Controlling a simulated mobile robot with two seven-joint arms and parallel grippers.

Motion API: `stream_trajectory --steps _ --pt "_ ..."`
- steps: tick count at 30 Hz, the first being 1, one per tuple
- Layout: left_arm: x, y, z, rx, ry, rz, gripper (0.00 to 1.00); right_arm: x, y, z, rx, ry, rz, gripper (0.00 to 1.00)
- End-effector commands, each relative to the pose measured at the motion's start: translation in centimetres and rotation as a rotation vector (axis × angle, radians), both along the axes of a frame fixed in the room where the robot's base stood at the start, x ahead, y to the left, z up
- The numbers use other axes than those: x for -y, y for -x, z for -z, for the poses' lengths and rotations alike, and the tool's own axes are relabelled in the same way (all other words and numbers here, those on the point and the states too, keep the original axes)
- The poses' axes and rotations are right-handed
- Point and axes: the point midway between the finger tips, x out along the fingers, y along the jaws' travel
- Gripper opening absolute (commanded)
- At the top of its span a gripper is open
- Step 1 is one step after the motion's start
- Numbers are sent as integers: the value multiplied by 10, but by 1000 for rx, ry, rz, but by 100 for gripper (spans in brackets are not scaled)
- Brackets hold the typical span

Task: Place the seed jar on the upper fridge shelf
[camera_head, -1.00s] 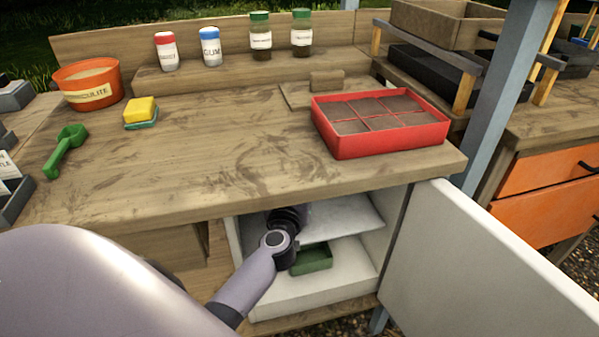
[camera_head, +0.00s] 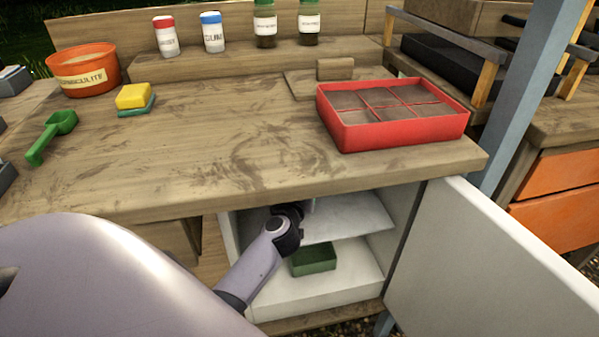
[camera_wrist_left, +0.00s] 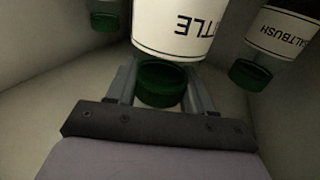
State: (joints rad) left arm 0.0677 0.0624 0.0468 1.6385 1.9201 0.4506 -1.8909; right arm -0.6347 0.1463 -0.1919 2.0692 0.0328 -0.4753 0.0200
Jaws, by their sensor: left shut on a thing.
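My left gripper (camera_wrist_left: 160,88) is shut on a seed jar (camera_wrist_left: 185,28) with a green lid and a white label reading "TLE", which appears upside down. Its fingers sit on both sides of the lid. In the head view, my left arm reaches into the open fridge (camera_head: 402,228) under the worktop, beside the white upper shelf (camera_head: 348,220). My right gripper is not in view.
In the left wrist view, a "SALTBUSH" jar (camera_wrist_left: 285,32) stands close at right, with another green-lidded jar (camera_wrist_left: 104,16) at upper left. A green tray (camera_head: 314,258) sits low in the fridge. The white door (camera_head: 490,260) hangs open at right; the worktop (camera_head: 220,165) overhangs above.

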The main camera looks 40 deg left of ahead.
Motion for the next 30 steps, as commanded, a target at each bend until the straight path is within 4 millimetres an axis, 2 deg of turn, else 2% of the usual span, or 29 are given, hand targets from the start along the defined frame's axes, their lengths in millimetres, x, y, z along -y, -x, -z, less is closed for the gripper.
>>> stream_trajectory --steps 5,6,8,26,30 --pt "0 0 3 1 0 0 0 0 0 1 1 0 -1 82" --pt "0 0 4 0 1 0 58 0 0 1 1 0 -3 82" --pt "0 0 4 0 1 0 77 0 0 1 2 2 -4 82" --pt "0 0 -1 0 1 0 77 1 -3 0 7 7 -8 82" --pt "8 15 0 -4 1 1 77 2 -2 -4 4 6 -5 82"
